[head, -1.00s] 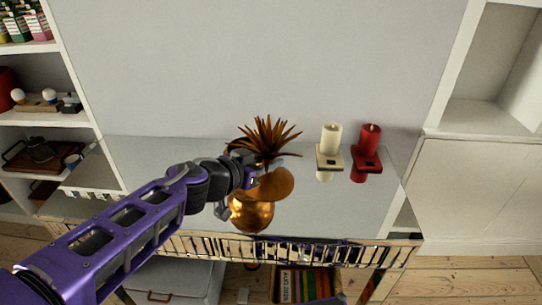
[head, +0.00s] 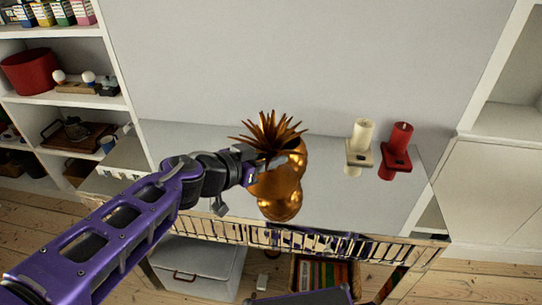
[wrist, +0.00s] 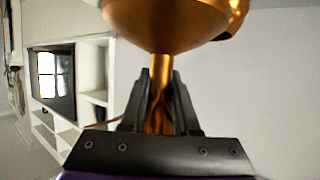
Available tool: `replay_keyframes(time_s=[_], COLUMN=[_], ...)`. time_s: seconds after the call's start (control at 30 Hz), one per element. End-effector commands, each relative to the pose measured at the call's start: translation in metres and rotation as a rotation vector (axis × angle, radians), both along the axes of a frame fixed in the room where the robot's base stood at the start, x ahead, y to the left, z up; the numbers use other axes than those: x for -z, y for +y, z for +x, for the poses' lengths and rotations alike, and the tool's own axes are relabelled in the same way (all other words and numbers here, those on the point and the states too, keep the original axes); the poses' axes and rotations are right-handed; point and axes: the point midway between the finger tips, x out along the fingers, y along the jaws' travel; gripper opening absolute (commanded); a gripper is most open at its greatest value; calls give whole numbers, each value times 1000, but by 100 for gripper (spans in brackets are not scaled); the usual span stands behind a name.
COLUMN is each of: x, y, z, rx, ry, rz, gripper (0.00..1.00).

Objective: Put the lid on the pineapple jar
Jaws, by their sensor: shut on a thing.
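The lid (head: 268,138) is a gold pineapple top with spiky leaves. My gripper (head: 250,172) is shut on its stem and holds it up in front of the jar. The wrist view shows the fingers (wrist: 160,100) closed around the narrow gold stem, with the lid's rounded gold part (wrist: 160,22) beyond them. The gold pineapple jar (head: 298,156) stands on the glossy table, partly hidden by the lid. A gold edge, likely the jar, shows at the top right of the wrist view (wrist: 235,20). I cannot tell the gap between lid and jar.
A white candle (head: 362,133) and a red candle (head: 400,138) stand on small holders to the right. The glossy tabletop (head: 390,205) mirrors things and is clear at its front right. A shelf unit (head: 115,95) stands at the left, a white cabinet (head: 490,180) at the right.

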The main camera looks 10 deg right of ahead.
Motion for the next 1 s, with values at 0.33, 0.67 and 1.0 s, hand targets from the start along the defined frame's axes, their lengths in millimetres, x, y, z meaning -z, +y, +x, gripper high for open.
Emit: replay_keyframes(time_s=[0.33,0.67,1.0], x=[1,2,3], y=[-8,-19,-29], z=[25,57,89], rx=[2,1,2], ry=[-2,-2,-2], rz=[0,0,1], gripper=[0,0,0])
